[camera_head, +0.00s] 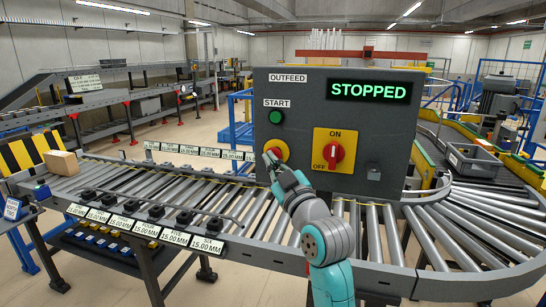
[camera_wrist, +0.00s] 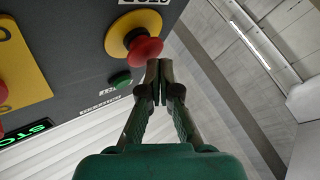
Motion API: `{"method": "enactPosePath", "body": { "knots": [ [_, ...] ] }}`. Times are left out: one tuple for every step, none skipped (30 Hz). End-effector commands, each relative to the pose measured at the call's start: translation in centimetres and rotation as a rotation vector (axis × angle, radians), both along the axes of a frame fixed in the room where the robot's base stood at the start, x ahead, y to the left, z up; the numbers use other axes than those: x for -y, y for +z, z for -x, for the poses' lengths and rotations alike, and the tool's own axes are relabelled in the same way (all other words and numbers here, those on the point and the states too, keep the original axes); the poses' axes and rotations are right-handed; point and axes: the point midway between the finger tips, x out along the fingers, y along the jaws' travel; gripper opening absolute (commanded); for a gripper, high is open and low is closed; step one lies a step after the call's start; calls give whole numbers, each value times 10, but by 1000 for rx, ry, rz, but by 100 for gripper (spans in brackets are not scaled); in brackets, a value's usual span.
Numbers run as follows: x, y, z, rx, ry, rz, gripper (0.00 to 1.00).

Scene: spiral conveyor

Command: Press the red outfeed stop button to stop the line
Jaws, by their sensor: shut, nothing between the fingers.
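The red stop button (camera_head: 278,153) sits on a yellow plate on the grey outfeed control box (camera_head: 385,110). It also shows in the wrist view (camera_wrist: 145,50), just beyond my fingertips. My gripper (camera_head: 270,160) is shut and empty, with its tips at the button's lower left in the head view. In the wrist view my gripper (camera_wrist: 159,62) has its fingertips together beside the red button; I cannot tell whether they touch it. The box display (camera_head: 368,91) reads "STOPPED" in green.
A green start button (camera_head: 276,117) is above the red one. A red ON/OFF rotary switch (camera_head: 333,154) is to its right. A roller conveyor (camera_head: 130,190) runs below the box and carries a cardboard box (camera_head: 61,163) at left. A grey crate (camera_head: 474,160) stands on the right-hand conveyor.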

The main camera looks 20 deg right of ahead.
Motion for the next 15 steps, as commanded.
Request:
{"method": "enactPosePath", "body": {
  "knots": [
    [-2, 0, 2, 0, 1, 0, 0],
    [-3, 0, 3, -1, 1, -1, 0],
    [-4, 0, 5, -1, 1, -1, 0],
    [-5, 0, 6, 0, 1, 0, 0],
    [-5, 0, 7, 0, 1, 0, 0],
    [-6, 0, 8, 0, 1, 0, 0],
    [-6, 0, 8, 0, 0, 0, 0],
    [-6, 0, 8, 0, 0, 0, 0],
    [-6, 0, 8, 0, 0, 0, 0],
    [-6, 0, 8, 0, 0, 0, 0],
    [-6, 0, 8, 0, 0, 0, 0],
    [-6, 0, 8, 0, 0, 0, 0],
    [-6, 0, 8, 0, 0, 0, 0],
    [-6, 0, 8, 0, 0, 0, 0],
    [-6, 0, 8, 0, 0, 0, 0]
  ]
}}
